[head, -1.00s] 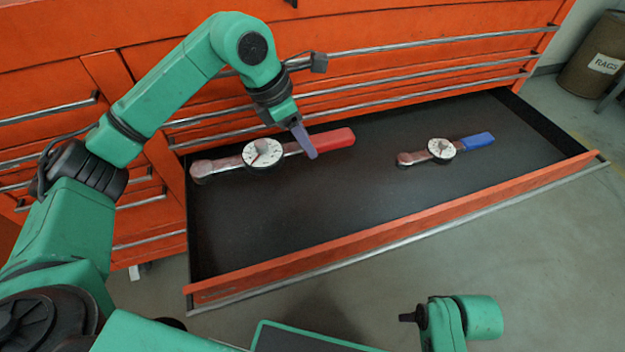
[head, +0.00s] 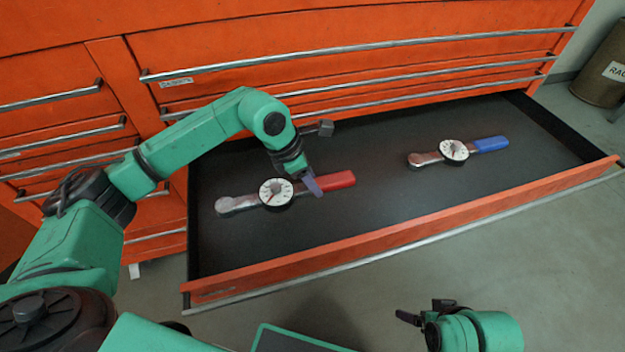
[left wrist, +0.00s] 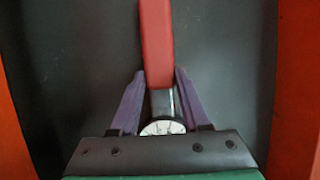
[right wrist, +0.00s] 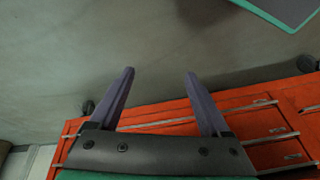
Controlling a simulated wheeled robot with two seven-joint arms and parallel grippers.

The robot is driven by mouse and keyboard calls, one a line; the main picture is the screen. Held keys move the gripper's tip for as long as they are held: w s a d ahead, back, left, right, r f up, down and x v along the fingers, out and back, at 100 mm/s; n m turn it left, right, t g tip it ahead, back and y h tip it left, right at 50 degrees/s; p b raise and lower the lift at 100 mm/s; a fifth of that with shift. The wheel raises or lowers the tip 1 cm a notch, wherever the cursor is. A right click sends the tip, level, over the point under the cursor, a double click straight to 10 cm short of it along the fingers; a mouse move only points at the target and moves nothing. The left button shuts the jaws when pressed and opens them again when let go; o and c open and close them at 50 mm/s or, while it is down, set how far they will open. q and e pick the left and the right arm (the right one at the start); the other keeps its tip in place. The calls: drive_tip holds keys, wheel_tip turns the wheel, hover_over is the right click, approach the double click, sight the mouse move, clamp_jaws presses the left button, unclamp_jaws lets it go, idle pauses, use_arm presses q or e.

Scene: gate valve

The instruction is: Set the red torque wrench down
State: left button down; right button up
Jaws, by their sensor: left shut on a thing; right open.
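The red torque wrench (head: 335,181) has a red handle, a white dial and a metal head pointing left. It is over the left half of the open drawer's dark floor. My left gripper (head: 313,186) is shut on its shaft between dial and handle. In the left wrist view, the fingers (left wrist: 160,76) flank the shaft and the red handle (left wrist: 157,40) extends beyond them. The wrench looks level and close to the floor; I cannot tell whether it touches. My right gripper (right wrist: 161,74) is open and empty, outside the drawer, low in the head view.
A blue-handled torque wrench (head: 490,144) lies in the right half of the drawer (head: 400,235). The floor between the wrenches is clear. The drawer's orange front edge stands nearer me, the cabinet (head: 330,40) behind. A rags bin (head: 605,70) is at far right.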

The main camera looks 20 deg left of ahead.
sight(301, 187)
use_arm(q)
drive_tip(key=shift+c, duration=1.9)
unclamp_jaws()
drive_tip(key=p+v, duration=0.1)
drive_tip(key=v, duration=0.6)
drive_tip(key=shift+r+p, duration=0.1)
drive_tip(key=shift+p, duration=0.2)
drive_tip(key=v, duration=0.5)
drive_tip(key=shift+p, duration=0.35)
use_arm(e)
drive_tip(key=s+d, duration=0.1)
drive_tip(key=d+g+h, duration=0.1)
drive_tip(key=shift+s+d+g, duration=0.3)
drive_tip(key=shift+s+d, duration=0.1)
